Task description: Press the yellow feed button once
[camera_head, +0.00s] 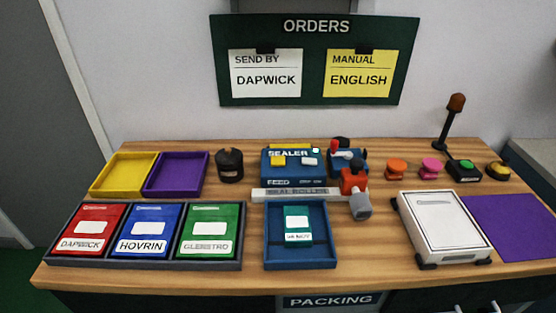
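The blue sealer machine (266,169) stands at the back middle of the table, with the words SEALER and FEED on it. A yellow button (278,161) sits on its sloped top, above and in line with the word FEED. A pale button (309,161) is to its right, and a small light by the top right edge looks green-white. Another yellow, round knob-like button (498,169) stands at the far right of the table. Neither of my grippers is in view.
A grey bar marked SEAL ROLLER (290,194) and a blue tray (269,255) with a green packet lie before the sealer. A red-and-grey handheld tool (355,190) is close at its right. A dark round container (230,165) stands left. Bare wood shows front right.

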